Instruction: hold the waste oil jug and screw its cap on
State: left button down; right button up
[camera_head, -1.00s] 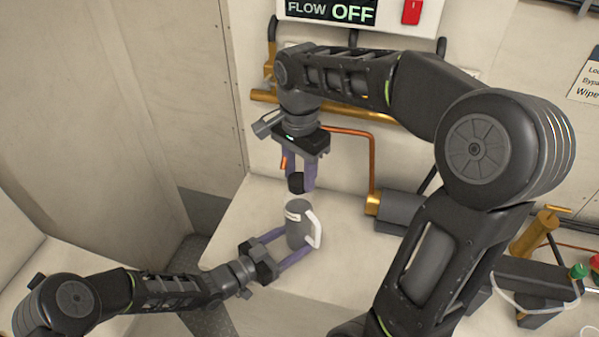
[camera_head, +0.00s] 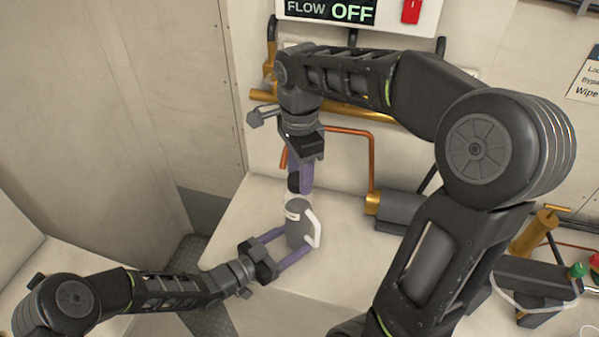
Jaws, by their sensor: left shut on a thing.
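The waste oil jug (camera_head: 298,225) is a grey jug with a white handle, upright on the pale bench. My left gripper (camera_head: 290,248) is shut on its lower body, one finger on each side. The black cap (camera_head: 293,183) is at the jug's mouth, between the fingers of my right gripper (camera_head: 300,178), which points straight down from above. Whether these fingers press on the cap is too small to tell, and I cannot tell whether the cap sits on the neck or just above it.
The pale bench (camera_head: 245,215) is clear around the jug. A copper pipe (camera_head: 371,165) and a grey cylinder (camera_head: 400,210) with a brass end are at the right. A brass cylinder (camera_head: 535,232) stands farther right. A panel reading FLOW OFF (camera_head: 330,10) hangs above.

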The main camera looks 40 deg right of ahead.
jog(key=o, duration=0.3)
pick_arm(q)
jog(key=shift+c, duration=1.1)
grip_release()
pick_arm(e)
jog(key=shift+o, duration=0.2)
pick_arm(q)
jog(key=a, duration=0.8)
jog(key=a+r, duration=0.1)
jog(key=a, duration=0.3)
jog(key=shift+r, duration=0.1)
